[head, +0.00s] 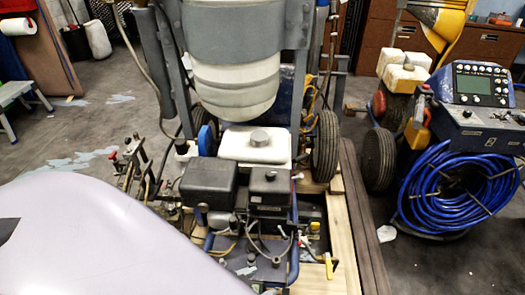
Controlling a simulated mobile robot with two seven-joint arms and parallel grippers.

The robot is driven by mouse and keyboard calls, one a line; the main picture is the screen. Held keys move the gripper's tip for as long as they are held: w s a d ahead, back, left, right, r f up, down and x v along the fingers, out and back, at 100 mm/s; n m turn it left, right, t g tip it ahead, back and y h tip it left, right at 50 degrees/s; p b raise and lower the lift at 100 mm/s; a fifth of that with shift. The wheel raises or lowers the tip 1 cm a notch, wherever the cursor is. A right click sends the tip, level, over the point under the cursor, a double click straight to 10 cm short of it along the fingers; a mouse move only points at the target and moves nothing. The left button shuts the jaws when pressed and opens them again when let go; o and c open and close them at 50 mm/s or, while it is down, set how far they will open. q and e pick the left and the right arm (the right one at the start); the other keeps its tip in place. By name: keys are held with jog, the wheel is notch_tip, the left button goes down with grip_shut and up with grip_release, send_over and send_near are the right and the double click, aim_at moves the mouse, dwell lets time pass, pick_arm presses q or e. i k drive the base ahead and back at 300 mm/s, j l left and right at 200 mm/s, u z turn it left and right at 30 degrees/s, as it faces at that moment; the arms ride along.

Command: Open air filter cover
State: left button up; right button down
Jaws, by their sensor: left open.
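Two black boxes sit side by side on the small engine of the line striper, in front of its white tank (255,145). The left black box (208,184) is larger and smooth. The right black box (268,192) has a small round knob on top. I cannot tell for sure which one is the air filter cover. Both are seated on the engine. A pale part of my left arm fills the lower left, close to the camera and left of the engine. The fingertips of my left gripper cannot be made out. My right gripper is not in view.
A large white bucket (235,85) hangs in the frame above the engine. The machine stands on a wooden pallet (342,235) with black wheels (325,146) beside the engine. A machine with a coiled blue hose (460,185) stands at right.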

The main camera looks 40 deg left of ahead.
aim_at(261, 191)
jog(key=u, duration=1.1)
jog(key=i+l+z, duration=0.1)
jog(key=l, duration=0.95)
